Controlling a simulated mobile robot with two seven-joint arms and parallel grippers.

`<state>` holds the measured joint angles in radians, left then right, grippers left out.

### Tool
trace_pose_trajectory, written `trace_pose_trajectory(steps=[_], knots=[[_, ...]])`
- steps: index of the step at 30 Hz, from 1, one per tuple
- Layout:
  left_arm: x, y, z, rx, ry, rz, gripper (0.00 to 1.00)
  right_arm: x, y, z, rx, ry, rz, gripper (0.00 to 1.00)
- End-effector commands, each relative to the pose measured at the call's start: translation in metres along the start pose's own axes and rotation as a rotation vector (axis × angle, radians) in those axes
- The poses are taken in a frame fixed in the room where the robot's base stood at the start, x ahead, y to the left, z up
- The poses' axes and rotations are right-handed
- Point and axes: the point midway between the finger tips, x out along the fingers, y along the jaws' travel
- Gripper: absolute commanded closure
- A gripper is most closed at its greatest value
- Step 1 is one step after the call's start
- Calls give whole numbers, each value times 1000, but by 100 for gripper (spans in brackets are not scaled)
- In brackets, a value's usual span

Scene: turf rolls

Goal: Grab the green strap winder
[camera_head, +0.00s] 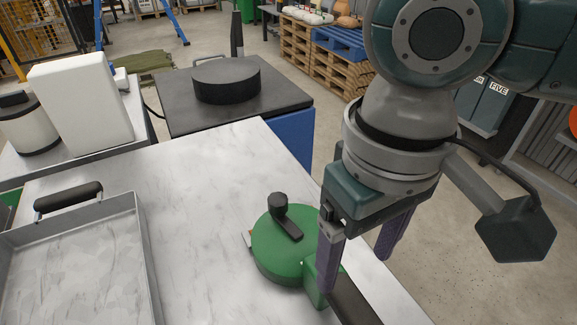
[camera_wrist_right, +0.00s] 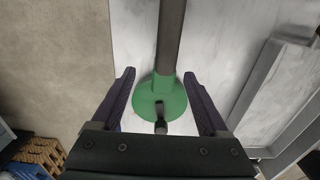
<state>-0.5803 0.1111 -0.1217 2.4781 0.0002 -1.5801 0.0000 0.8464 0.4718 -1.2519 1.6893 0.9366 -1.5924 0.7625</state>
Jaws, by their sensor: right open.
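The green strap winder (camera_head: 279,254) lies on the white marbled table, a round green drum with a black crank knob on top and a dark strap running out at its lower right. It also shows in the right wrist view (camera_wrist_right: 173,98), with the strap going up the picture. My right gripper (camera_head: 358,268) is open. In the head view its fingers are at the winder's right side, and one finger hides part of it. In the right wrist view the fingers stand apart, with the winder between and beyond them. I cannot tell if they touch it. My left gripper is not in view.
A grey metal tray (camera_head: 142,252) with a black handle stands at the left of the table (camera_head: 215,190). Behind are a white block (camera_head: 82,103), a white canister (camera_head: 28,128) and a black disc (camera_head: 226,82) on a dark-topped stand. The table between tray and winder is clear.

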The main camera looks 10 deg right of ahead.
Motion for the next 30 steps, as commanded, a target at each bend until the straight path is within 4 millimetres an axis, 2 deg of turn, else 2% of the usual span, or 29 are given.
trace_pose_trajectory(steps=[3, 11, 18, 27, 30], knots=[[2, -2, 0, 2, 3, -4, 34, 20, -1, 1, -1, -4, 0, 22], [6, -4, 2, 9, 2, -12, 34, 46, -3, -1, -3, 0, -2, 22], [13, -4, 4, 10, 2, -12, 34, 83, -8, -2, -5, -1, -1, 22], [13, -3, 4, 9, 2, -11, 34, 89, -7, -3, -5, 1, -2, 22], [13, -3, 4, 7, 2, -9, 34, 89, -7, -3, -5, 1, -2, 31]])
